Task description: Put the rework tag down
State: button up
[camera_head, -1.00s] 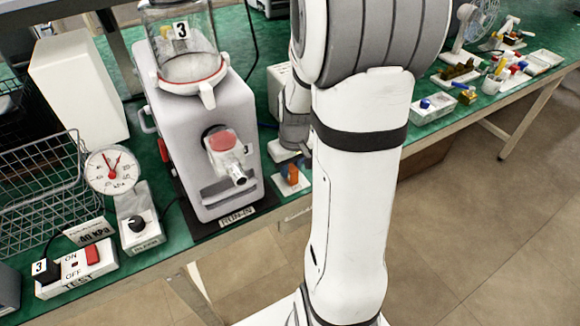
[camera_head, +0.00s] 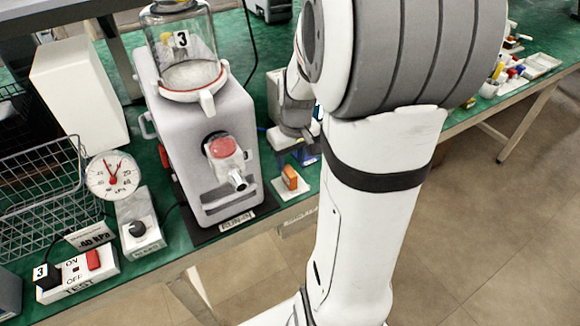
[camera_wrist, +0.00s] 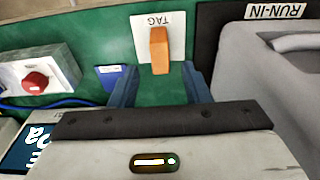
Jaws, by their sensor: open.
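The orange rework tag (camera_wrist: 160,48) rests on the white card marked TAG (camera_wrist: 142,22). In the head view the tag (camera_head: 290,177) stands on its card (camera_head: 283,192) near the bench's front edge, right of the pump. My gripper (camera_wrist: 160,82) is open and empty, its two blue fingers apart. The tag lies just past the fingertips, roughly in line with the gap, and no finger visibly touches it. In the head view my gripper (camera_head: 298,152) is behind the tag, partly hidden by my arm.
The grey pump (camera_head: 205,130), on a black RUN-IN mat (camera_head: 238,220), stands close left of the tag. In the wrist view, a box with a red knob (camera_wrist: 36,80) and a small blue piece (camera_wrist: 112,76) are to the left. Open floor lies in front of the bench.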

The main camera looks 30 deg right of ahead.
aim_at(293, 175)
notch_tip(293, 175, up, 6)
jog(key=shift+s, duration=0.4)
dwell(0.3)
